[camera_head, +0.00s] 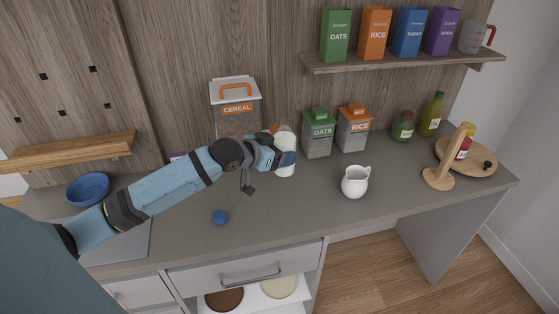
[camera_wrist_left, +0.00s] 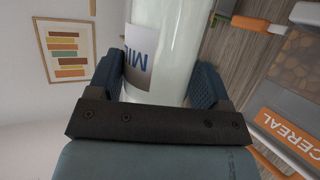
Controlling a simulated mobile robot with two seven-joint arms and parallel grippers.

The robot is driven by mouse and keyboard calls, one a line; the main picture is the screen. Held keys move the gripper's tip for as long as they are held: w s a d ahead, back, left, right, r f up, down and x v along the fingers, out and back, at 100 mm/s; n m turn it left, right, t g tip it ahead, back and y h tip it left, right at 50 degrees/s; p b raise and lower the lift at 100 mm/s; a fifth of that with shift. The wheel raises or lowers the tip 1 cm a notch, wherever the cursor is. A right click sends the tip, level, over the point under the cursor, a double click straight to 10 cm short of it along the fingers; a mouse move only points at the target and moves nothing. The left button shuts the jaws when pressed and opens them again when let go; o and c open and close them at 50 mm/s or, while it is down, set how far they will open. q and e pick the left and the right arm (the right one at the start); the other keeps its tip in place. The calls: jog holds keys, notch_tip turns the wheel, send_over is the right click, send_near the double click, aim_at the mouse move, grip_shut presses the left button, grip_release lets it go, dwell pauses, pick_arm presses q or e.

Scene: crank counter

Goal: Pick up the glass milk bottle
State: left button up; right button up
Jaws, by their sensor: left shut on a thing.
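The glass milk bottle (camera_head: 286,142) is white and stands upright at the middle of the counter, in front of the cereal container. My left gripper (camera_head: 283,158) reaches it from the left and is shut on it. In the left wrist view the bottle (camera_wrist_left: 168,50) fills the space between the two blue finger pads of the gripper (camera_wrist_left: 158,85), and part of its "MILK" label shows. In the head view the gripper covers part of the bottle. Whether its base touches the counter I cannot tell. My right gripper is not in view.
A cereal container (camera_head: 236,104) stands behind the gripper. Oats (camera_head: 318,134) and rice (camera_head: 354,130) containers stand to its right. A white pitcher (camera_head: 355,182) is at front right. A shelf (camera_head: 400,62) hangs above right.

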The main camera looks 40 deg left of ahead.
aim_at(278, 133)
pick_arm(q)
jog(key=shift+r, duration=2.75)
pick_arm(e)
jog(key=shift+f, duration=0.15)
